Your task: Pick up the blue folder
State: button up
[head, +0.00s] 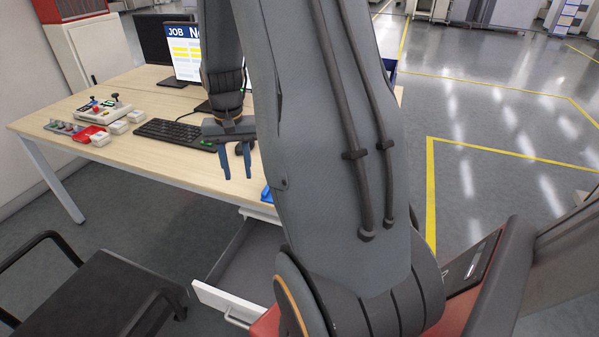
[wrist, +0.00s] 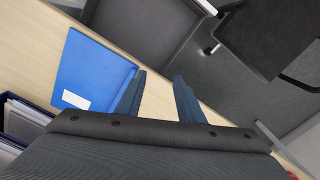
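The blue folder (wrist: 90,72) lies flat on the wooden desk in the wrist view, with a white label near one corner. In the head view only a small blue piece of it (head: 267,194) shows at the desk's front edge, the rest hidden behind my arm. My gripper (head: 237,176) is open and empty, its two blue fingers pointing down near the desk's front edge. In the wrist view my gripper (wrist: 160,98) is to the right of the folder; one finger is close to the folder's edge, and I cannot tell whether it touches.
The desk (head: 150,84) holds a keyboard (head: 178,134), a monitor (head: 186,50) and a control box (head: 95,108). An open drawer (head: 245,265) juts out below. A black chair (head: 95,295) stands at the front left. A dark binder box (wrist: 22,120) shows in the wrist view.

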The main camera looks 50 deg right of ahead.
jog(key=d+m, duration=0.1)
jog(key=d, duration=0.3)
jog(key=w+d+f+m+p, duration=0.1)
jog(key=d+m, duration=0.1)
jog(key=d, duration=0.3)
jog(key=w+d+f+m+p, duration=0.1)
jog(key=d, duration=0.3)
jog(key=shift+d, duration=0.4)
jog(key=shift+s+d+f+m+p, duration=0.1)
jog(key=shift+d+f+m+p, duration=0.15)
jog(key=shift+f, duration=0.25)
jog(key=shift+d+f+m+p, duration=0.15)
jog(key=shift+d+f+p, duration=0.1)
jog(key=shift+f, duration=0.25)
jog(key=shift+a+f+p, duration=0.1)
jog(key=shift+f+p, duration=1.05)
jog(key=shift+f, duration=1.95)
grip_shut()
